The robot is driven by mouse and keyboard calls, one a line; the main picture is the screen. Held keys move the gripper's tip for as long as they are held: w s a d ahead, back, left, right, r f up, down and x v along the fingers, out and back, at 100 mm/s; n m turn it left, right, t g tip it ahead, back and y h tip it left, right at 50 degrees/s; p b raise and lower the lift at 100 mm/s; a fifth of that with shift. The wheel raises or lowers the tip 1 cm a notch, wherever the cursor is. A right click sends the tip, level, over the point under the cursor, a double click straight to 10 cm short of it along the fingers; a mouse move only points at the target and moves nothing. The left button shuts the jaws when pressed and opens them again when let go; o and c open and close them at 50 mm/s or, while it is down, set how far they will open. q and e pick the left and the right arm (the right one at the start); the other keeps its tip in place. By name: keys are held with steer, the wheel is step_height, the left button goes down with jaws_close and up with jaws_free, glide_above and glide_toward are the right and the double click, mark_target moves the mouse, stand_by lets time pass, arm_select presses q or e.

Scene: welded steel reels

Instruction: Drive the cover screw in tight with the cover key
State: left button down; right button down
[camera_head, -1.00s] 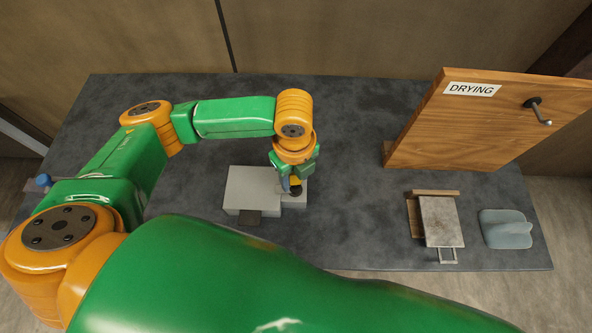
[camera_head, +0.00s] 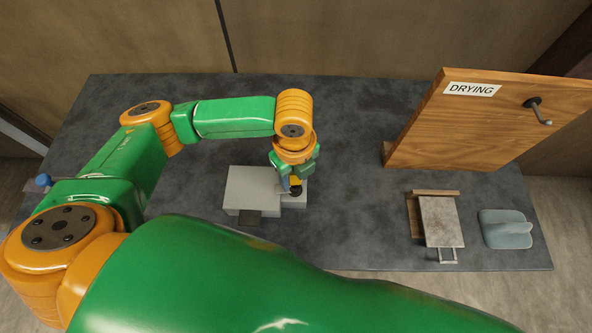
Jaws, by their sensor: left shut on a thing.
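My left gripper (camera_head: 294,178) points down at the right end of a light grey block-shaped housing (camera_head: 250,188) on the dark table. It is shut on a small dark and yellow tool, the cover key (camera_head: 296,187), which stands over the lower grey step of the housing. The cover screw is hidden under the key and gripper. I cannot tell whether the key's tip sits in the screw. My right gripper is not in view.
A wooden board marked DRYING (camera_head: 480,120) with a dark crank hook stands at the right. Before it are a grey slab on a wooden stand (camera_head: 441,221) and a blue-grey holder (camera_head: 506,229). The table's middle is clear.

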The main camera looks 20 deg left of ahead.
arm_select(q)
steer(key=shift+c, duration=1.6)
jaws_free()
step_height(320, 180, up, 6)
steer(key=p, duration=0.7)
steer(key=shift+r, duration=0.2)
steer(key=shift+f, duration=0.25)
